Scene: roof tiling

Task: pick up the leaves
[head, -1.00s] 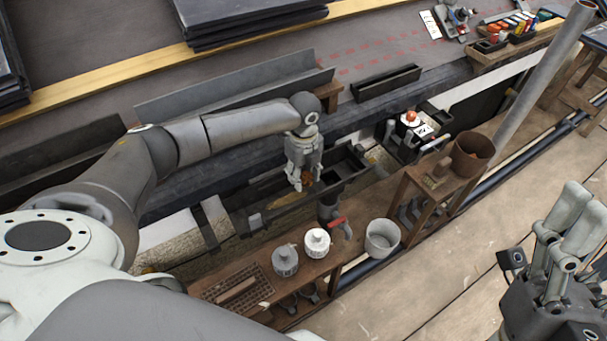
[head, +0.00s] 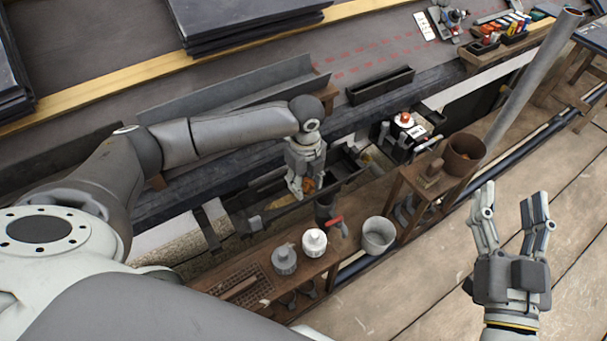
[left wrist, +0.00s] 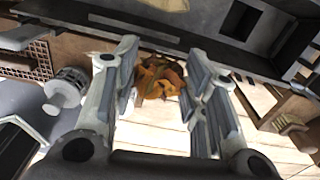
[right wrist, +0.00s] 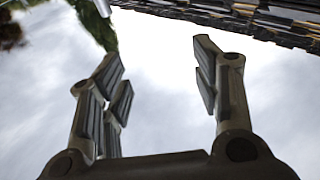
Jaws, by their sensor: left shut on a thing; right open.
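A clump of orange-brown leaves (head: 309,184) is at the fingertips of my left gripper (head: 303,188), over the dark gutter. In the left wrist view the leaves (left wrist: 160,80) sit between the two fingers, and my left gripper is shut on them. My right gripper (head: 512,212) is open and empty above the plank floor at the right. A brown bucket (head: 480,158) stands on a wooden stand to the right, with something orange-brown inside.
A grey pole (head: 530,85) slants up at the right. The plank floor is clear.

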